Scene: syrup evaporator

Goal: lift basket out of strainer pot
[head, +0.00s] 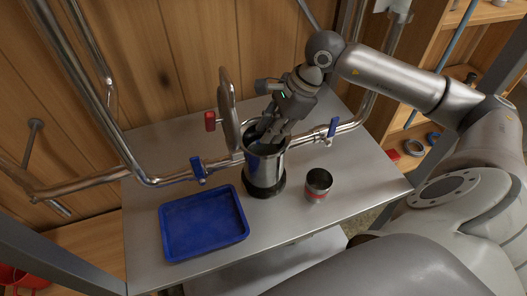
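The strainer pot (264,173) is a shiny metal cylinder with a dark base, upright on the metal table and joined to pipes at both sides. A tall grey metal piece, perhaps its raised lid (229,112), stands at the back left of its mouth. My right gripper (266,138) points down into the pot's mouth, with its fingertips at or just below the rim. Whether its fingers hold anything is hard to see. The basket cannot be made out clearly; the gripper and the pot wall hide the inside. My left gripper is not in view.
A blue tray (203,224) lies empty left of the pot. Blue-handled valves (198,168) (332,128) and a red handle (210,121) flank the pot. Metal pipes run behind and left.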

